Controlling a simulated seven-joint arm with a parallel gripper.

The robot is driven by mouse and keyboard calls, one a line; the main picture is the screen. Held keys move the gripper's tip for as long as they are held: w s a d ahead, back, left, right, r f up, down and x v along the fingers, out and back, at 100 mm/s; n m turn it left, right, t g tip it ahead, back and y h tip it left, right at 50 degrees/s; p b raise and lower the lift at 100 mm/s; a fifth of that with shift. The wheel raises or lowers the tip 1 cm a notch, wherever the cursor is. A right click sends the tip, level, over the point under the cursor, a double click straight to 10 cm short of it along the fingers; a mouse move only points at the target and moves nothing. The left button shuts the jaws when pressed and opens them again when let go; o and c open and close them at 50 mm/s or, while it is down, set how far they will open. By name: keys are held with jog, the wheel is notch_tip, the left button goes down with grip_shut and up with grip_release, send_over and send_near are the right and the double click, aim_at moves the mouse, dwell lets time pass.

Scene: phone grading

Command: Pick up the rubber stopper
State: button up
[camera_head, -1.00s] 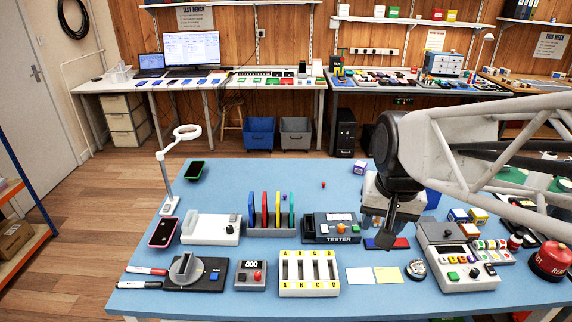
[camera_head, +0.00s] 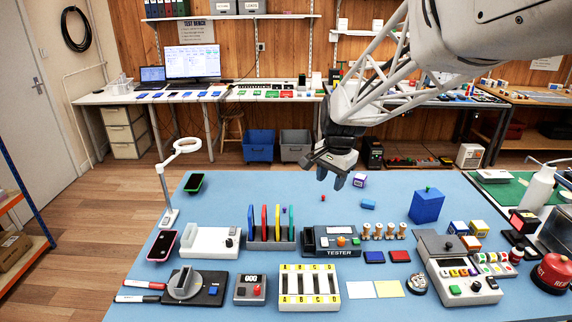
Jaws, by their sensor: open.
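A small red piece (camera_head: 323,198) stands on the blue mat near its back edge; it may be the rubber stopper, but it is too small to be sure. My gripper (camera_head: 338,181) is open, points down, and is above the back of the mat, slightly right of the red piece and apart from it. Nothing shows between its fingers. A small blue block (camera_head: 368,204) lies to the right of the red piece, and a small purple-and-white box (camera_head: 359,181) is beside the fingers in the picture.
The tester (camera_head: 338,241), a rack of coloured plates (camera_head: 271,245) and a row of wooden spools (camera_head: 384,231) stand in front of the red piece. A large blue box (camera_head: 427,205) stands to the right. The mat's back left middle is mostly clear.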

jog(key=w+a+f+m, duration=0.2)
jog(key=w+a+f, duration=0.15)
jog(key=w, duration=0.35)
jog(key=w+a+f+m, duration=0.1)
jog(key=w+a+f, duration=0.1)
jog(key=w+f, duration=0.4)
jog(key=m+g, duration=0.1)
jog(key=m, duration=0.3)
send_over(285, 208)
notch_tip(285, 208, down, 12)
jog(key=shift+w+d+f+y, duration=0.15)
jog(key=shift+w+d+y, duration=0.15)
jog(key=shift+d, duration=0.15)
jog(key=shift+f, duration=0.1)
jog(key=shift+a+f, duration=0.15)
jog(key=shift+f, duration=1.05)
jog(key=shift+f, duration=0.1)
jog(key=shift+s+a+f, duration=0.1)
jog(key=shift+a+f, duration=0.1)
jog(key=shift+f, duration=1.05)
jog(key=shift+s+a+f, duration=0.1)
jog(key=shift+a+f, duration=0.05)
jog(key=shift+f, duration=1.1)
jog(key=shift+c, duration=0.4)
